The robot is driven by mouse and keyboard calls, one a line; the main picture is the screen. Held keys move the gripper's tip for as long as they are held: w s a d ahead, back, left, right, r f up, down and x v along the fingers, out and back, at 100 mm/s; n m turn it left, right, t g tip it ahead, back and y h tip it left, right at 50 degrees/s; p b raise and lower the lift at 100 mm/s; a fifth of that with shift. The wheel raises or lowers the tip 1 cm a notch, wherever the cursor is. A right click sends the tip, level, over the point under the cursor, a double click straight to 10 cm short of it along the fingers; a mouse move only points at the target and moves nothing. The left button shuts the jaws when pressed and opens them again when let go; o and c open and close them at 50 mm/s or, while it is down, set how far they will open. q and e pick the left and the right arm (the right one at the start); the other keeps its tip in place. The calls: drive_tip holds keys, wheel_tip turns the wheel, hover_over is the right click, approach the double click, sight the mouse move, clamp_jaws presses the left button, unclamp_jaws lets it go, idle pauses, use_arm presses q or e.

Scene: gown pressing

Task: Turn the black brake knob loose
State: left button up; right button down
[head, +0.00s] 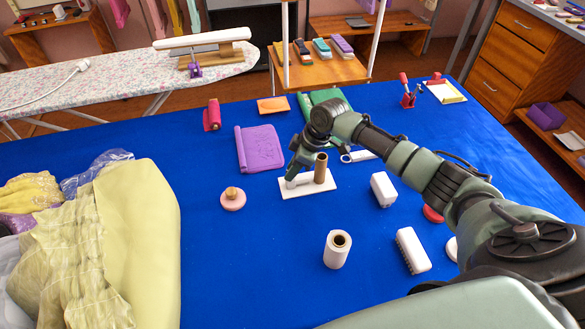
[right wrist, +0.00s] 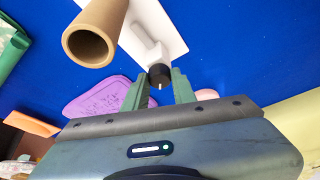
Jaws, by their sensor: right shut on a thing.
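The black brake knob (right wrist: 160,73) shows in the right wrist view, at the end of a white block on a white base plate (right wrist: 164,22). My right gripper (right wrist: 158,84) has its two green fingers on either side of the knob and is shut on it. In the head view my right gripper (head: 291,178) reaches down to the left part of the base plate (head: 310,188), and the knob is hidden there. A brown tube (head: 321,167) stands upright on the plate beside the gripper; it also shows in the right wrist view (right wrist: 97,38). My left gripper is not in view.
A pink disc with a wooden knob (head: 232,201) lies left of the plate, a purple mat (head: 260,150) behind it. A white roll (head: 337,252), a white block (head: 384,190) and a brush (head: 411,250) stand nearer and right. Pale fabric (head: 140,240) fills the left front.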

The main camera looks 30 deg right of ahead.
drive_tip(key=n+b, duration=0.2)
drive_tip(key=shift+w+f+n+g+y, duration=0.15)
drive_tip(key=shift+w+n+g+y, duration=0.05)
drive_tip(key=shift+n+g+y, duration=0.2)
drive_tip(key=n+g+b, duration=0.1)
drive_tip(key=n+b, duration=0.3)
drive_tip(key=shift+w+n+g, duration=0.1)
drive_tip(key=shift+n+g, duration=0.2)
drive_tip(key=shift+g, duration=0.1)
drive_tip(key=n+b, duration=0.1)
drive_tip(key=n, duration=0.1)
drive_tip(key=n+g+b, duration=0.1)
drive_tip(key=n+b, duration=0.1)
drive_tip(key=shift+w+g, duration=0.1)
drive_tip(key=shift+g, duration=0.2)
drive_tip(key=shift+n+g+b, duration=0.4)
drive_tip(key=shift+n+b, duration=0.5)
drive_tip(key=shift+n, duration=0.3)
drive_tip(key=shift+r, duration=0.2)
drive_tip(key=c, duration=1.2)
unclamp_jaws()
drive_tip(key=shift+o, duration=0.2)
